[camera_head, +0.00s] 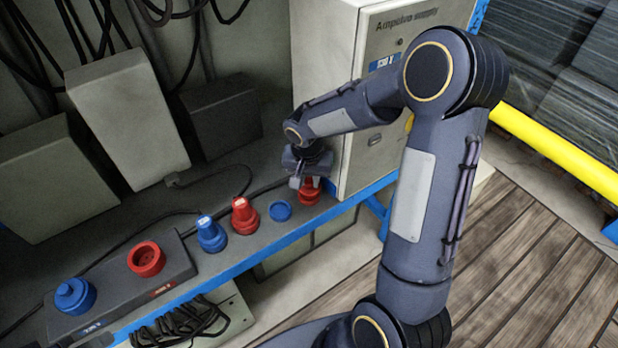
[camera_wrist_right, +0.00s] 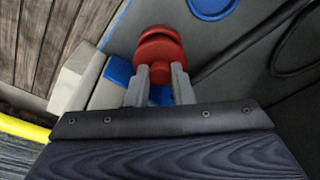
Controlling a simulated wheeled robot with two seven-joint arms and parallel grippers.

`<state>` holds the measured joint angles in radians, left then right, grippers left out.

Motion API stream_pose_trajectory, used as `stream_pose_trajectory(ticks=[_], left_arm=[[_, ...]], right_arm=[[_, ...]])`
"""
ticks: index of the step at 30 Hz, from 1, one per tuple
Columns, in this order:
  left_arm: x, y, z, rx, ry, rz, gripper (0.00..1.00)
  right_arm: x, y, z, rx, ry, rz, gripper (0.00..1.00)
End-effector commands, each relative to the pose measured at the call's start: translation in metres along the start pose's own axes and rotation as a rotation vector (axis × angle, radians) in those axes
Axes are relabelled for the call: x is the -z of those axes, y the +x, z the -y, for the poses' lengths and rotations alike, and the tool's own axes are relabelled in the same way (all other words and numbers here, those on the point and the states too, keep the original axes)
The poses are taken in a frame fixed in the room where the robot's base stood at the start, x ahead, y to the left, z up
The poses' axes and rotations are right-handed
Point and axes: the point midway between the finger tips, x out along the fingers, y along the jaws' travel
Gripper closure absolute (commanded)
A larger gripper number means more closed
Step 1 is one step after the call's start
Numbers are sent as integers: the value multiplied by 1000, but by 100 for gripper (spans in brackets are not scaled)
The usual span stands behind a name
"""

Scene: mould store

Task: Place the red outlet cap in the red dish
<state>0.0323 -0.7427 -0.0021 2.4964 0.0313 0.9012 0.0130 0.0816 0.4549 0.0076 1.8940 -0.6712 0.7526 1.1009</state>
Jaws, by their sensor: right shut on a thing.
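My right gripper (camera_head: 305,182) is shut on the red outlet cap (camera_wrist_right: 160,52) at the right end of the bench. The fingers (camera_wrist_right: 160,78) pinch the cap's small knob in the right wrist view. A second red round rim, which looks like the red dish (camera_wrist_right: 157,31), shows just beyond the cap. In the head view the red dish (camera_head: 309,198) is partly hidden under the gripper. The cap is over or in the dish; I cannot tell whether it touches the bottom. My left gripper is not in view.
A blue dish (camera_head: 280,210) lies just left of the gripper. Beside it stand a red plug (camera_head: 243,216) and a blue plug (camera_head: 210,235). The outlet box (camera_head: 185,262) has an uncovered red socket (camera_head: 146,259) and a blue cap (camera_head: 75,296). A cabinet (camera_head: 365,150) stands close right.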

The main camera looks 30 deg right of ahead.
Motion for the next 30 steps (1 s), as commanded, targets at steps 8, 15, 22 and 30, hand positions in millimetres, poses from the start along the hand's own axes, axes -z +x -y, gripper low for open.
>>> stream_pose_trajectory(ticks=[8, 15, 22, 30], left_arm=[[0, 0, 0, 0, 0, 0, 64], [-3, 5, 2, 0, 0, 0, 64], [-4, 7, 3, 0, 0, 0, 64], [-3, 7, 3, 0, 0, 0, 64]], right_arm=[[0, 0, 0, 0, 0, 0, 100], [0, 5, 0, 0, -1, -1, 100], [-1, 6, 0, 0, 0, 0, 100], [-1, 5, 0, 0, 0, 0, 76]])
